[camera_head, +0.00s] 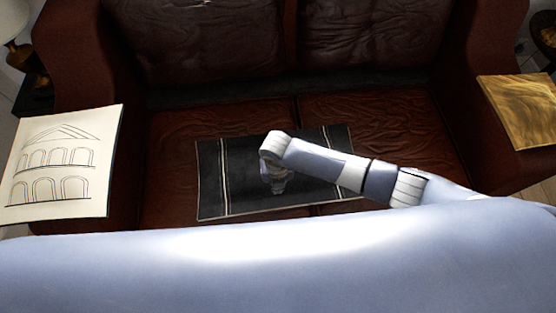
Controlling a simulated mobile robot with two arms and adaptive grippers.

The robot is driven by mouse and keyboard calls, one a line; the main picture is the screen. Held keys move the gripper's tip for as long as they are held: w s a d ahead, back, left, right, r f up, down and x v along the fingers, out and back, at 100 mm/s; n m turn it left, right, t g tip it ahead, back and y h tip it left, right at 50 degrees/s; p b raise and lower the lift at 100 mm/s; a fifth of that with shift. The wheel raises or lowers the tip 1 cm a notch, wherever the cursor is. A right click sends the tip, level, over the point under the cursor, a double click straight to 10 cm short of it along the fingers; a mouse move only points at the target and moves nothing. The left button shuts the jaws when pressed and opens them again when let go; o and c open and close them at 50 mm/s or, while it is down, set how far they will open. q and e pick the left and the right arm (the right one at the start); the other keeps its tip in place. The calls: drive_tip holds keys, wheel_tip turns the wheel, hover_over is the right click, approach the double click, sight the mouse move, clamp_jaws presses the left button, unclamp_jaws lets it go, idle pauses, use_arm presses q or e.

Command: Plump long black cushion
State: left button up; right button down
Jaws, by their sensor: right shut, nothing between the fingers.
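The long black cushion (238,187) lies flat on the seat of a dark red-brown leather sofa. It has pale stripes near both ends and spans the gap between the two seat cushions. My right arm reaches in from the right, and my right gripper (277,186) points down over the middle of the black cushion. The gripper is shut and empty. Whether its tips touch the cushion cannot be told. My arm hides part of the cushion's right half. My left gripper is not in view.
The sofa's back cushions (200,40) stand behind. A lamp (12,22) stands at the far left. My own pale body fills the front.

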drive_tip(key=shift+f, duration=0.1)
idle(0.4)
drive_tip(key=shift+f+b, duration=2.3)
drive_tip(key=shift+f, duration=0.45)
drive_tip(key=shift+f, duration=0.1)
wheel_tip(320, 180, up, 6)
drive_tip(key=p, duration=0.5)
drive_tip(key=shift+f, duration=0.1)
drive_tip(key=shift+w, duration=0.1)
